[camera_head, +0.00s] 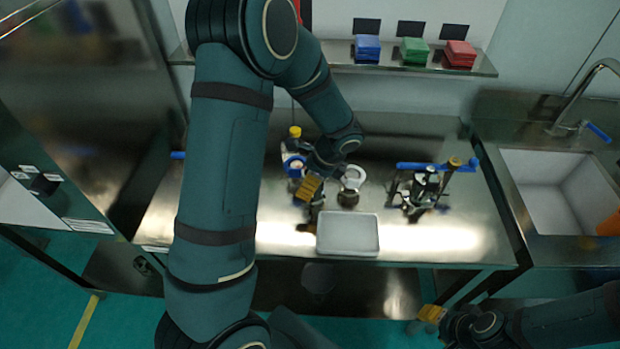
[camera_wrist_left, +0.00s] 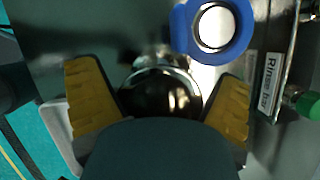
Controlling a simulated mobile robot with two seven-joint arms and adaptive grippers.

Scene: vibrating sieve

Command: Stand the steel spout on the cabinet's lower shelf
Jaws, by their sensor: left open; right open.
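A shiny round steel part, seemingly the steel spout (camera_wrist_left: 160,92), shows between the yellow fingers of my left gripper (camera_wrist_left: 160,75) in the left wrist view. My own wrist covers its lower part. In the head view a small dark steel piece, likely the same one (camera_head: 348,198), stands on the bench behind the white tray. My left gripper (camera_head: 327,184) is open over that spot, and one of its fingers is hard to see. My right gripper (camera_head: 432,314) is open and empty, low at the front right. I cannot clearly make out the cabinet's lower shelf.
A white tray (camera_head: 347,249) lies at the bench's front edge. A blue ring clamp (camera_wrist_left: 184,30) is close beside my left gripper. A blue-handled fixture (camera_head: 428,190) stands to the right. A wall shelf (camera_head: 400,68) bears coloured blocks. A sink (camera_head: 560,170) is at the far right.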

